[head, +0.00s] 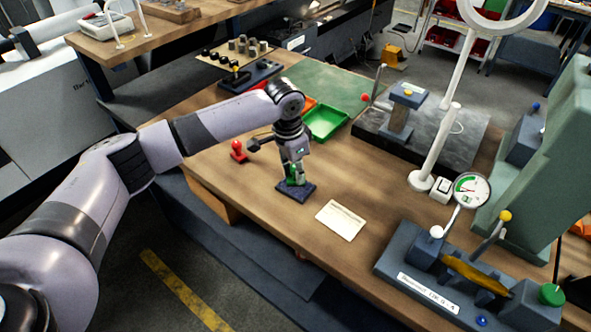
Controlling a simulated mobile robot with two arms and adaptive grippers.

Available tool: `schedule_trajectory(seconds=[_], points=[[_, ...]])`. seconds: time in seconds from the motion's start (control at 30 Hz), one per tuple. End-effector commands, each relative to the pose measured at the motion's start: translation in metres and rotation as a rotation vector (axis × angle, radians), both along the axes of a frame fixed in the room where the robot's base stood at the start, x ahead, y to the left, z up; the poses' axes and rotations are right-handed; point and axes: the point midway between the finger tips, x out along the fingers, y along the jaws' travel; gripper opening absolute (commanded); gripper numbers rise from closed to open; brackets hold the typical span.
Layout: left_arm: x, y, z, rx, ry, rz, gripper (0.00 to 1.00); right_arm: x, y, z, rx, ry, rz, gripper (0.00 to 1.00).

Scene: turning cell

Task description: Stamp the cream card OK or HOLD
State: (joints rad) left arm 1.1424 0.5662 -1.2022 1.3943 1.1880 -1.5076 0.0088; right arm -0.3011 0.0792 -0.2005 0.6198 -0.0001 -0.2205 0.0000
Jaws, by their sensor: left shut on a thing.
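The cream card (341,220) lies flat on the wooden bench, right of my left gripper. My left gripper (294,178) points down and is shut on a green-handled stamp (292,172). The stamp is over a dark blue ink pad (296,192); I cannot tell whether it touches the pad. A red-handled stamp (238,151) stands upright on the bench to the left. My right gripper is not in view.
A green tray (326,123) sits behind my gripper, with an orange tray partly hidden beside it. A fixture with a dial gauge (469,190) stands at the right. The bench around the card is clear; its front edge is close.

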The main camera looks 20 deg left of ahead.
Motion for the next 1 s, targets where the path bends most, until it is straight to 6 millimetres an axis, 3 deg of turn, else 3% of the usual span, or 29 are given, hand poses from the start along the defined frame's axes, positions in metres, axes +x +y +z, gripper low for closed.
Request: schedule_trajectory(seconds=[1.0], points=[[0.0, 0.0, -0.011, -0.001, -0.001, -0.001, 0.06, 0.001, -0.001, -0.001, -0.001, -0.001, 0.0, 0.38]])
